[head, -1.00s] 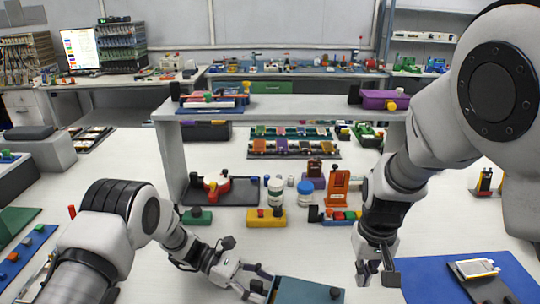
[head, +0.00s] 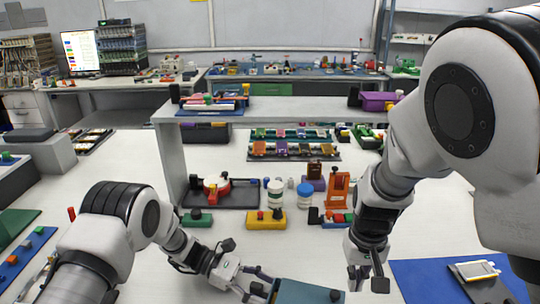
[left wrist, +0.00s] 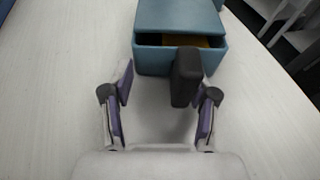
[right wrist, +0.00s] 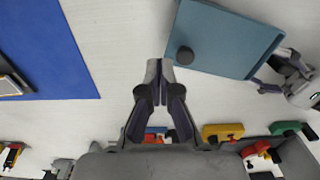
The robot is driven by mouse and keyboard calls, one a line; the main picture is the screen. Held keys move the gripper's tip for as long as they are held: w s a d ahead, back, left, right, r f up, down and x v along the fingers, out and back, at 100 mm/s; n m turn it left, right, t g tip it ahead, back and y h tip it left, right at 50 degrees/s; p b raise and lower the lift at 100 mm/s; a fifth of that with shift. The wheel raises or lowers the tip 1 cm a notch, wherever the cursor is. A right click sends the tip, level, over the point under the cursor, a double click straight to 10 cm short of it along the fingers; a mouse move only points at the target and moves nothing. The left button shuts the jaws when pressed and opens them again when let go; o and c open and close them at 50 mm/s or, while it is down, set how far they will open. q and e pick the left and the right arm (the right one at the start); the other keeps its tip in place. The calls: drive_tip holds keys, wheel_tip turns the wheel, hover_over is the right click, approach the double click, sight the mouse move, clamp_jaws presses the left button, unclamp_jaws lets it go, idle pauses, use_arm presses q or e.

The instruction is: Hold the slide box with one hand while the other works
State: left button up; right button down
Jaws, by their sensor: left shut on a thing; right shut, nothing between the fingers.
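The teal slide box (head: 305,291) is at the bottom edge of the head view, partly cut off. Its flat lid (right wrist: 225,40) has a round black knob (right wrist: 184,56). In the left wrist view, the near end of the box (left wrist: 160,60) shows an opening with something orange-brown inside, and a black handle (left wrist: 187,77) in front. My left gripper (head: 258,284) is shut on this handle at the box's left end. My right gripper (head: 368,282) is shut and empty, to the right of the box; its fingertips (right wrist: 158,76) are apart from the knob.
A blue mat (head: 425,282) with a silver pouch cell (head: 473,270) lies at the right. A yellow block (head: 266,219), a green block (head: 197,219), white jars (head: 305,195) and an orange stand (head: 338,190) stand behind the box. White table is clear between them.

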drive_tip(key=shift+f, duration=2.3)
wheel_tip(320, 180, up, 6)
drive_tip(key=d, duration=0.1)
drive_tip(key=shift+s+d, duration=0.2)
drive_tip(key=shift+d, duration=0.05)
drive_tip(key=c, duration=1.8)
unclamp_jaws()
drive_tip(key=shift+c, duration=0.2)
